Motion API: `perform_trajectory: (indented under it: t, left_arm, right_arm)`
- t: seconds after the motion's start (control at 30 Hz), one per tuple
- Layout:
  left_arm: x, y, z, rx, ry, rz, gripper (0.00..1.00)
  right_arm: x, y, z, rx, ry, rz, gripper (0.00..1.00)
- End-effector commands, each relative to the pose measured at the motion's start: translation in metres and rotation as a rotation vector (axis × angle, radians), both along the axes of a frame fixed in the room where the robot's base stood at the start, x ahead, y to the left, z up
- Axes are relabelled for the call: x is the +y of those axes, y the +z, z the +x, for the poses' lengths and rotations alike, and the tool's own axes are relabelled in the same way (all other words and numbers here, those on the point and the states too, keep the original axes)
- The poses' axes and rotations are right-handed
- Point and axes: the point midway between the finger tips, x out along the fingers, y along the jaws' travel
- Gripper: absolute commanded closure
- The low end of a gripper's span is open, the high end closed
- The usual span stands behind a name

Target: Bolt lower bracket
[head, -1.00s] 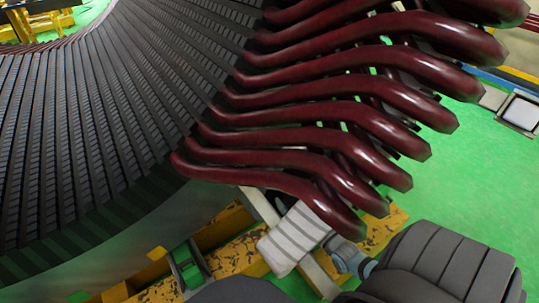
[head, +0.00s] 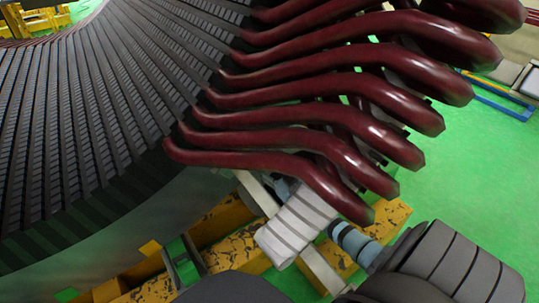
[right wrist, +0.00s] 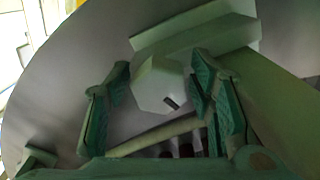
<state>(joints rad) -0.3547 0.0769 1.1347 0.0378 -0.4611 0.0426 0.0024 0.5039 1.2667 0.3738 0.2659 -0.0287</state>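The lower bracket appears to be the pale green angled bar and plate (right wrist: 200,38) in the right wrist view. A pale six-sided bolt head or nut (right wrist: 158,82) with a dark slot sits in front of it. My right gripper (right wrist: 160,76) has its two green fingers spread, one on each side of this six-sided piece. The right finger is very close to it; contact is not clear. In the head view my right arm reaches under the dark red winding bars (head: 290,140), which hide its gripper. My left gripper is not in view.
The stator's dark slotted core (head: 90,140) fills the left of the head view. The winding bars overhang my right arm closely. A worn yellow frame (head: 225,235) runs below. Green floor (head: 470,170) is open at the right. A smooth grey surface (right wrist: 65,75) backs the wrist view.

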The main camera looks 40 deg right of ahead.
Motion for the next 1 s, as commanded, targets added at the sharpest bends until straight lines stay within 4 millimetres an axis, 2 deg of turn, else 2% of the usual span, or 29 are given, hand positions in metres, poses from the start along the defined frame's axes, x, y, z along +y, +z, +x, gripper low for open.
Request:
perform_trajectory:
  t: [0.03, 0.2, 0.33, 0.5, 0.6, 0.83, 0.87, 0.97, 1.0]
  left_arm:
    - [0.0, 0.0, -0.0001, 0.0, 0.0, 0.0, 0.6]
    - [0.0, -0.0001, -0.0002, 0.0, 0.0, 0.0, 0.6]
    - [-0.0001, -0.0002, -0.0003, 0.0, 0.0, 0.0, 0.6]
    - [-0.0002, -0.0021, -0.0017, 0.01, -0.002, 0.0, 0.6]
    - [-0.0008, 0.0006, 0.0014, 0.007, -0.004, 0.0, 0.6]
    - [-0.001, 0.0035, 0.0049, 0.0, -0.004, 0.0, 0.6]
    - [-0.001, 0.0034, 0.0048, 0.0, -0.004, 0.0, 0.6]
    - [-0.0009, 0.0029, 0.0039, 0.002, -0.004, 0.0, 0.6]
    - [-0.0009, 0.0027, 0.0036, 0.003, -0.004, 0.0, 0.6]
  right_arm:
    - [0.0001, -0.0001, -0.0001, 0.0, 0.0, 0.0, 0.64]
    - [0.0001, -0.0002, -0.0002, 0.0, 0.0, 0.0, 0.91]
    - [0.0003, -0.0003, -0.0003, -0.006, 0.0, 0.053, 0.92]
    - [0.0012, -0.0007, -0.0003, -0.036, 0.0, 0.327, 0.92]
    - [0.0013, -0.0007, -0.0003, -0.046, 0.0, 0.418, 0.92]
    - [0.0014, -0.0005, -0.0003, -0.047, 0.0, 0.426, 0.92]
    - [0.0014, -0.0005, -0.0003, -0.046, 0.0, 0.425, 0.61]
    - [0.0014, -0.0005, -0.0003, -0.046, 0.0, 0.424, 0.45]
    - [0.0014, -0.0005, -0.0003, -0.046, 0.0, 0.424, 0.43]
